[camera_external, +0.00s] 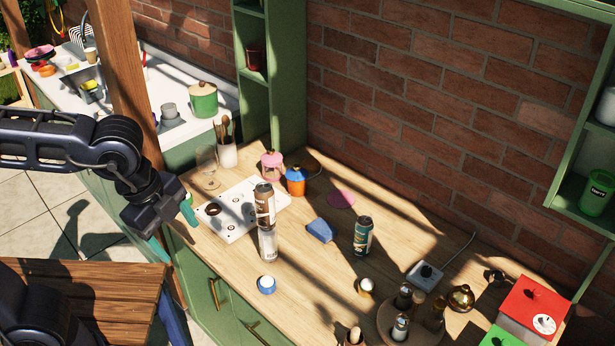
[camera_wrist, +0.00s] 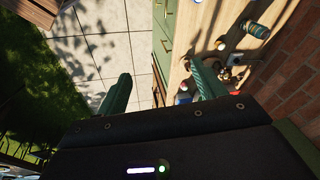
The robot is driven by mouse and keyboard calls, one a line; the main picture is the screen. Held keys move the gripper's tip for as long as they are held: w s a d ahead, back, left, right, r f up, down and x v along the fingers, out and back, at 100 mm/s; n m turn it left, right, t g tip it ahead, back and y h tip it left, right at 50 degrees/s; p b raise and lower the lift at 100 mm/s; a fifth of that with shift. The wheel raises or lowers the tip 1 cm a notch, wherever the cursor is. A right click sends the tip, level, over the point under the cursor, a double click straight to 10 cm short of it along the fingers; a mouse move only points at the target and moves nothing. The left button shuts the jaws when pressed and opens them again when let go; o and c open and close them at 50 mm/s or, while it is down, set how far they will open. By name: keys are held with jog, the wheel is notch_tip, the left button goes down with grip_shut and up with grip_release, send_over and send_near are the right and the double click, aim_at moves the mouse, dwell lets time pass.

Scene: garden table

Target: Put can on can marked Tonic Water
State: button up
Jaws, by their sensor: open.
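A brown and silver can (camera_external: 264,204) appears to stand on top of a pale silver can (camera_external: 268,243) on the wooden counter in the external view. A teal can (camera_external: 362,237) stands upright to their right; it also shows at the top of the wrist view (camera_wrist: 257,30). The can labels are too small to read, so I cannot tell which is Tonic Water. My gripper (camera_external: 174,232) is open and empty, left of the counter's front edge and away from the cans. Its green fingers are spread apart in the wrist view (camera_wrist: 163,84).
A blue wedge-shaped thing (camera_external: 320,230) lies between the stack and the teal can. A white hob plate (camera_external: 235,225), an orange jar (camera_external: 296,181) and a blue-topped round thing (camera_external: 267,285) are near the stack. A tray with bottles (camera_external: 383,325) stands front right.

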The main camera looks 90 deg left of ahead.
jog(key=s+d+f+n+t, duration=0.1)
jog(key=s+d+f+n, duration=0.2)
jog(key=s+d+n, duration=0.3)
jog(key=shift+s+d+f+t+h, duration=0.35)
jog(key=shift+s+d, duration=0.6)
jog(key=shift+s, duration=1.45)
